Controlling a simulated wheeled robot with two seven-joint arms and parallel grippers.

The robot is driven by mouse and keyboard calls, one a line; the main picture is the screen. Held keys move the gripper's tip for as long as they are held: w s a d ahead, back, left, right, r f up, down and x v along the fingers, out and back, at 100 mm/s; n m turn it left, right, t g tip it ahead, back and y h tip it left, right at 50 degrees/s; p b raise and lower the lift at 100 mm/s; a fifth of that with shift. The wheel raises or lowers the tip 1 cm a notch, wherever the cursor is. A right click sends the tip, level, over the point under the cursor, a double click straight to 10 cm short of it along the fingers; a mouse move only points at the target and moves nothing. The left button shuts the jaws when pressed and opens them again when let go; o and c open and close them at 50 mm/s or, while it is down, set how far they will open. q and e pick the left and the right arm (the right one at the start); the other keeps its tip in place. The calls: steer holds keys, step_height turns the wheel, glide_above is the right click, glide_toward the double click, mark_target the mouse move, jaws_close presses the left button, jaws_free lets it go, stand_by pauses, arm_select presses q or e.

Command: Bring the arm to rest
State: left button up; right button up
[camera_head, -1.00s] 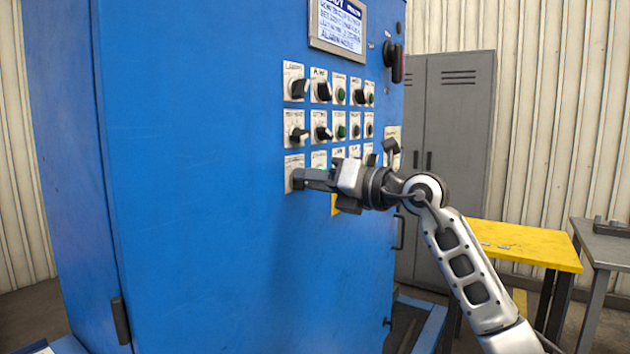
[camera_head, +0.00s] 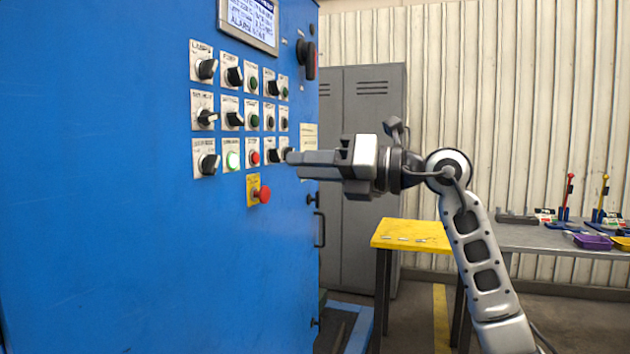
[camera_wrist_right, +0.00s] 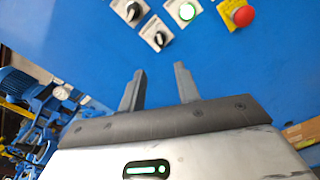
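My right gripper (camera_head: 294,159) is in front of the right side of the blue cabinet's (camera_head: 120,200) control panel, pointing left. In the wrist view its two fingers (camera_wrist_right: 161,84) stand apart with nothing between them, and the panel face lies beyond the tips. My right arm (camera_head: 478,250) is bent, rising from the lower right. A lower-left black selector knob (camera_head: 208,164) is clear of the gripper, beside a lit green button (camera_head: 232,160). My left gripper is not in view.
A red emergency button (camera_head: 262,194) sticks out low on the panel. A grey locker (camera_head: 365,180) stands behind. A yellow table (camera_head: 405,236) and a grey bench (camera_head: 530,238) with tools are at right. Open floor shows between the cabinet and the table.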

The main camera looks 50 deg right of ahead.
steer(key=shift+s+d, duration=0.15)
steer(key=shift+s, duration=0.25)
steer(key=w+a+f+m+t, duration=0.1)
steer(key=w+a+f+m, duration=0.1)
steer(key=a+f+m, duration=0.5)
steer(key=w+a+f+m+t, duration=0.1)
steer(key=a+f+m+t, duration=0.1)
steer(key=f+m, duration=0.65)
steer(key=w+a+f+m+t, duration=0.15)
steer(key=a+f+m, duration=0.25)
steer(key=f, duration=0.8)
steer(key=s+a+f+m+g+h, duration=0.25)
steer(key=f+m, duration=0.25)
steer(key=f, duration=0.3)
steer(key=s+a+f+m+g+h, duration=0.2)
steer(key=s+a+f+m+g, duration=0.15)
steer(key=f, duration=0.55)
steer(key=s+a+f+m+g+y, duration=0.1)
steer(key=s+a+f+m+g, duration=0.3)
steer(key=s+a+f, duration=0.4)
steer(key=shift+s+a+f, duration=0.15)
steer(key=shift+s+f, duration=0.4)
steer(key=shift+f, duration=0.25)
steer(key=shift+g, duration=0.25)
